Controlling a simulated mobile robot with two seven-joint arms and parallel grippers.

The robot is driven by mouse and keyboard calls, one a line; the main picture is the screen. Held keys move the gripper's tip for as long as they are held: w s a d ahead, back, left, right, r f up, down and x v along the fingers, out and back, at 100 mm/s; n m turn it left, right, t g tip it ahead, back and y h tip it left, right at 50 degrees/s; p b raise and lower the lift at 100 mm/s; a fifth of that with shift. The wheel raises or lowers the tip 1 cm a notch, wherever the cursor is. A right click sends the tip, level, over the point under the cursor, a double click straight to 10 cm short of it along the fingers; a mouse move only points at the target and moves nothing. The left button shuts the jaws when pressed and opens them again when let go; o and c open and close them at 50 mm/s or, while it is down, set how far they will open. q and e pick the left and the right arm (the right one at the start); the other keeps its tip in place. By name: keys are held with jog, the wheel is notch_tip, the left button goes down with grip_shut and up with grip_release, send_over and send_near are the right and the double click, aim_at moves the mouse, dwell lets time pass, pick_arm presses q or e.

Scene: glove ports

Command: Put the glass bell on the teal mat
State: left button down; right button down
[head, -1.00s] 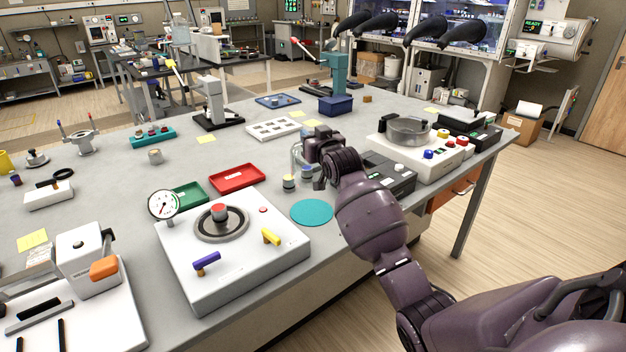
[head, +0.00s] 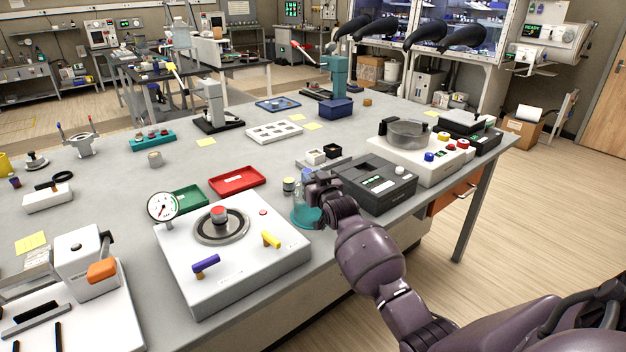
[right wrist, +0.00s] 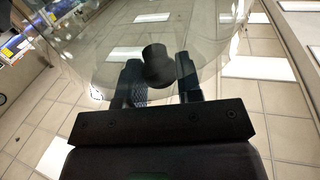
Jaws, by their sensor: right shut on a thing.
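The clear glass bell (head: 299,201) hangs from my right gripper (head: 317,190), directly over the teal mat (head: 298,220) near the bench's front edge. In the right wrist view, my right gripper (right wrist: 160,85) is shut on the bell's dark knob (right wrist: 156,64), and the clear glass (right wrist: 85,50) spreads out beyond it. The mat shows partly through the glass; my gripper and forearm hide its right part. I cannot tell whether the bell's rim touches the mat. My left gripper is not in view.
A white panel box (head: 215,270) with a dial gauge (head: 162,206) stands left of the mat. A dark grey device (head: 374,183) is on the right. A small capped jar (head: 289,185) and a black holder (head: 332,151) stand behind. Red (head: 238,180) and green trays lie further left.

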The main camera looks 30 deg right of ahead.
jog(key=c, duration=1.2)
grip_release()
jog(key=shift+f, duration=0.1)
jog(key=shift+c, duration=0.2)
jog(key=o, duration=0.5)
jog(key=shift+c, duration=0.2)
jog(key=shift+r, duration=0.25)
jog(key=s+a, duration=0.2)
jog(key=s, duration=1)
jog(key=s+a+f+n+g+y, duration=0.1)
jog(key=s+a+f+g, duration=0.1)
jog(key=s+a+f, duration=0.2)
jog(key=s+a+f+n+g+y, duration=0.1)
jog(key=s+a+f, duration=0.4)
jog(key=s+f, duration=0.5)
jog(key=s+a+f+n+g+y, duration=0.1)
jog(key=s+a+f+g, duration=0.2)
jog(key=s, duration=1)
notch_tip(320, 180, down, 5)
jog(key=shift+a+r, duration=0.1)
jog(key=shift+a, duration=0.9)
